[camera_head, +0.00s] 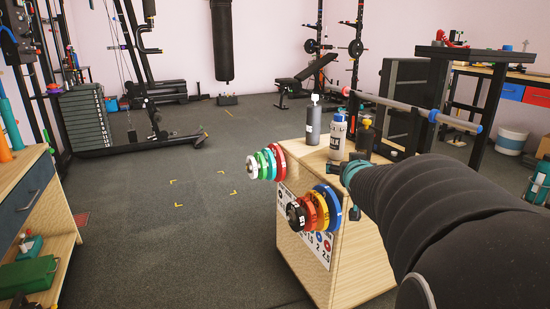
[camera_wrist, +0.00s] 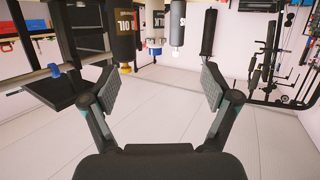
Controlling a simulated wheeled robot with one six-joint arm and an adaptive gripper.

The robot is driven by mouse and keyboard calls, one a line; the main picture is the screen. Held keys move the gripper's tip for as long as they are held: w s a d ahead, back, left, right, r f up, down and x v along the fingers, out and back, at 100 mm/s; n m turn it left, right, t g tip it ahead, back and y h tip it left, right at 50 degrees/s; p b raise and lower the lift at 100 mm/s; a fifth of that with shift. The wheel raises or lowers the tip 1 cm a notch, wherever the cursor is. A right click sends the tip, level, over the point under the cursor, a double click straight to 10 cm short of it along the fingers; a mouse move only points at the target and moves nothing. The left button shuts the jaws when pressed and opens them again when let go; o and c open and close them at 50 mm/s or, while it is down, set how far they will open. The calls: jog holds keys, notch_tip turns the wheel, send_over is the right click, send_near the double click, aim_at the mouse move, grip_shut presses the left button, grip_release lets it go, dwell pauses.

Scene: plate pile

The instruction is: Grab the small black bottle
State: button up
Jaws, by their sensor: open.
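The small black bottle (camera_head: 364,139) with an amber top stands at the right on the wooden stand (camera_head: 320,155). It also shows upside down at the top left of the wrist view (camera_wrist: 123,38), with a pale label. Beside it stand a pale bottle with a blue top (camera_head: 338,140) and a taller dark grey bottle with a white cap (camera_head: 313,122). My gripper (camera_wrist: 158,86) is open, with nothing between its pads. In the head view it is near the stand's right edge, close to the bottle and partly hidden by my arm.
Coloured weight plates (camera_head: 315,208) stick out from the stand's front. A barbell (camera_head: 410,109) lies behind the bottles, near a dark bench frame. A wooden cabinet (camera_head: 25,200) is at the left. The floor (camera_head: 170,230) between cabinet and stand is clear.

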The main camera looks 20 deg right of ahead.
aim_at(367, 144)
jog(key=w+d+t+b, duration=0.1)
jog(key=w+d+t, duration=0.2)
jog(key=d, duration=0.8)
jog(key=x, duration=0.8)
jog(key=shift+w+f, duration=0.2)
jog(key=shift+f, duration=0.05)
jog(key=shift+d+x, duration=0.15)
jog(key=shift+x, duration=1.15)
jog(key=shift+d+x, duration=0.2)
jog(key=shift+x, duration=1.05)
jog(key=shift+s+r, duration=0.15)
jog(key=shift+c, duration=0.3)
grip_shut()
